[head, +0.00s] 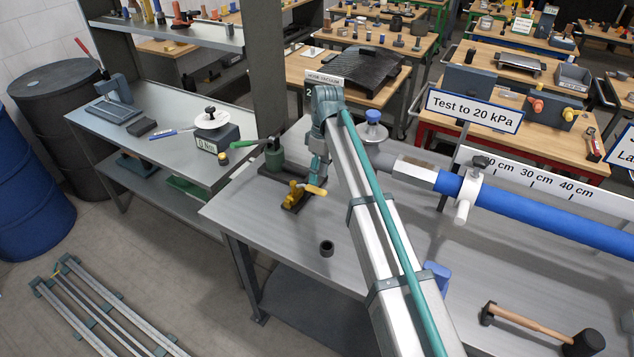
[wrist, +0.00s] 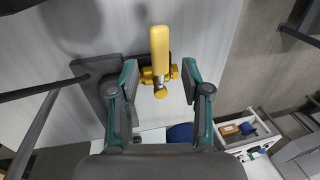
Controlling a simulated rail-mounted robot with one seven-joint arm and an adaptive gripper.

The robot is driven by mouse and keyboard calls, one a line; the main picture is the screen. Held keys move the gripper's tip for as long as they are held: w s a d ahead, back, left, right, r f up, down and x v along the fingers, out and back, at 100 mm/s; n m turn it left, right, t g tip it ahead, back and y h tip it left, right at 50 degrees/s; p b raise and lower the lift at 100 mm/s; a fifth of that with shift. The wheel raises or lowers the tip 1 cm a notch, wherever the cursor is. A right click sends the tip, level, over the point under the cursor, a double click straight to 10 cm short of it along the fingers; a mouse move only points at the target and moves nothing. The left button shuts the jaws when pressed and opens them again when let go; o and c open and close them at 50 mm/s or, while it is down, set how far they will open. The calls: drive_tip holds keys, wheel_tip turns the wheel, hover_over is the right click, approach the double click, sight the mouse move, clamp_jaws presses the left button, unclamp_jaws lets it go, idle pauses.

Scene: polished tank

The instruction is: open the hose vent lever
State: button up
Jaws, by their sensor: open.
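A small yellow valve (head: 293,196) with a pale yellow lever (head: 315,190) stands on a dark base on the steel bench. I take this as the hose vent lever; no readable label confirms it. In the head view the lever points right. In the wrist view the lever (wrist: 160,48) points up the picture from the yellow valve body (wrist: 147,79). My gripper (wrist: 160,74) is open, with one finger on each side of the valve and gaps visible to both. In the head view my gripper (head: 318,168) is just above the valve, partly hidden by my arm.
A green fitting (head: 273,157) with a green handle stands close behind the valve. A small dark ring (head: 326,247) lies in front on bare bench. A blue hose (head: 550,215) and white scale board (head: 540,183) run right. A mallet (head: 535,325) lies at front right.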

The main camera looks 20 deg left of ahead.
drive_tip(key=shift+s+f+p, duration=0.2)
drive_tip(key=shift+f+p, duration=0.05)
drive_tip(key=shift+f, duration=0.85)
drive_tip(key=shift+s+f+p, duration=0.2)
drive_tip(key=shift+f, duration=0.85)
clamp_jaws()
